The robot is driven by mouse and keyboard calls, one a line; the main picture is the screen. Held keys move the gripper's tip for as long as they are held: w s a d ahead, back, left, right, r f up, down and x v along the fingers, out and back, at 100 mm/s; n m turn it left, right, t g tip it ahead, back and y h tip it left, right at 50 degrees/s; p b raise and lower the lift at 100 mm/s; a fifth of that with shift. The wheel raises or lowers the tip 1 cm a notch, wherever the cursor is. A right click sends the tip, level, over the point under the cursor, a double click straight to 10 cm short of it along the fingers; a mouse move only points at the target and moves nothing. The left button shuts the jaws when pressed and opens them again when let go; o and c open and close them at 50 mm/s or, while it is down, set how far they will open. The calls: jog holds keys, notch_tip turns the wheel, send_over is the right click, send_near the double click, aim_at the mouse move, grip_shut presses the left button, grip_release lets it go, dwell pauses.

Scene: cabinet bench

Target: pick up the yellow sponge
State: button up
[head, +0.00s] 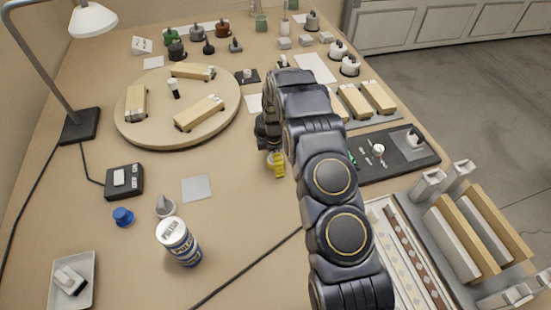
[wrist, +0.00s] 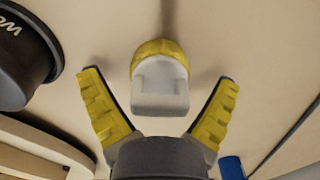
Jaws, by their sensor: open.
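A rounded yellow piece (wrist: 160,48) with a white block-like part (wrist: 160,92) shows in the wrist view, and I take the yellow piece for the sponge. It lies between the spread fingers of my gripper (wrist: 160,80), with a visible gap on each side. Both fingers have ribbed yellow pads and are open. In the head view my gripper (head: 277,163) is low over the middle of the table, partly hidden by my arm. The sponge cannot be made out clearly there.
A round wooden board (head: 150,132) with several wooden blocks is at the left. A labelled can (head: 178,241) and a blue knob (head: 123,216) stand in front. A black tray (head: 400,160) and a rack (head: 440,240) are at the right. A grey square (head: 196,188) lies flat.

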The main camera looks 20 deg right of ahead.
jog(key=c, duration=1.2)
jog(key=shift+o, duration=0.2)
jog(key=shift+r, duration=0.1)
